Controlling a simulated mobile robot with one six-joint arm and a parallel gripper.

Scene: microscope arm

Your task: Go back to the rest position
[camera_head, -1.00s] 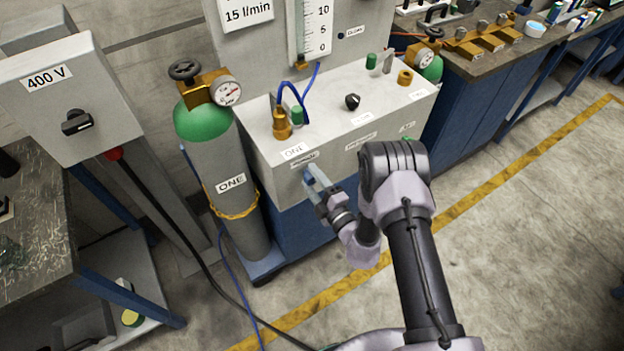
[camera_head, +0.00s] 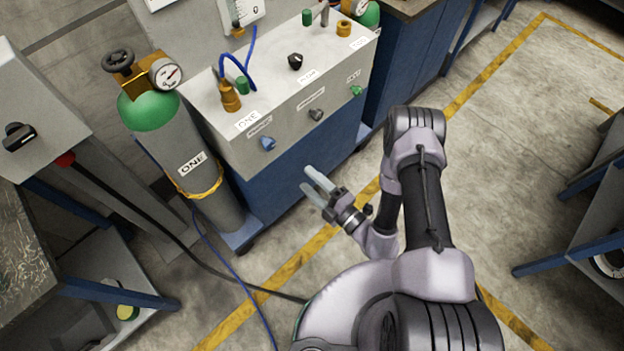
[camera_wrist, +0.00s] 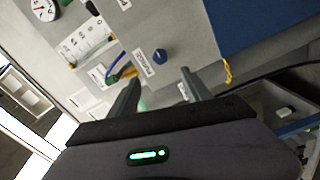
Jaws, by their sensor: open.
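My gripper (camera_head: 314,187) is open and empty in the head view, over the floor in front of the grey control box (camera_head: 285,134). Its fingers point toward the box and stand apart from it. In the wrist view my gripper (camera_wrist: 160,88) shows its two fingers spread wide, with a blue knob (camera_wrist: 159,56) of the box beyond the gap. The same blue knob shows in the head view (camera_head: 268,143), on the box front under a label. A grey knob (camera_head: 316,115) and a green knob (camera_head: 356,91) sit further right on that front.
A gas cylinder (camera_head: 187,160) marked ONE stands left of the box, with a cable and blue hose on the floor nearby. A grey switch cabinet (camera_head: 35,110) and a bench (camera_head: 30,250) are at left. Another bench (camera_head: 585,215) is at right. The floor between is open.

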